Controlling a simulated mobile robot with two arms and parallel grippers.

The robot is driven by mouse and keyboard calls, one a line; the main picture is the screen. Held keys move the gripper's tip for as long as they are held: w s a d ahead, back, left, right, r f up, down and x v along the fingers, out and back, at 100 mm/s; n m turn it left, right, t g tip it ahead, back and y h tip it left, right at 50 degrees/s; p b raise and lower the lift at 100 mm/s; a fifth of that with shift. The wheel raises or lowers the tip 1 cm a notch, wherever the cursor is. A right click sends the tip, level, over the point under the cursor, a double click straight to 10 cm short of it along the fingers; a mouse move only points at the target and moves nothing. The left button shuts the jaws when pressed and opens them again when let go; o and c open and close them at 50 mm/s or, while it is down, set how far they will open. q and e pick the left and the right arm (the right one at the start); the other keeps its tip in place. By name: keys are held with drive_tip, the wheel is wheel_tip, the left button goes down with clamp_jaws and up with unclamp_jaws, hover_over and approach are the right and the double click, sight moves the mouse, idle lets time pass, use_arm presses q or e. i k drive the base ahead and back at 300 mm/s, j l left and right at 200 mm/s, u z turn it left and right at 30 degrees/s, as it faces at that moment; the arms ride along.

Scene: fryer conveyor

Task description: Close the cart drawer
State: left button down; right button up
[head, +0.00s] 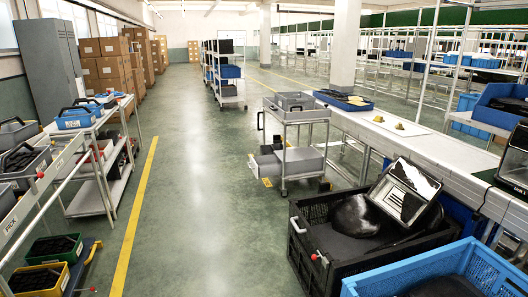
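A small grey cart (298,116) stands in the middle distance, left of the long conveyor bench. It has a top tray with grey bins on it, a black handle at its left side and caster wheels. Low on the cart, a grey drawer (265,168) sticks out to the left beyond the frame, so it appears open. Small dark items show at the drawer's upper edge, too small to make out. Neither of my grippers shows in the head view.
A black crate (340,275) holding dark objects and a blue crate (465,262) fill the near right. A white-topped bench (425,147) runs along the right. Shelving with bins (95,185) lines the left. The green floor (200,220) between is clear, with a yellow line.

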sight(270, 165)
drive_tip(key=i+j+u, duration=0.3)
drive_tip(key=i, duration=0.7)
drive_tip(key=i+j+u, duration=0.15)
drive_tip(key=i+u, duration=0.2)
drive_tip(key=i, duration=0.7)
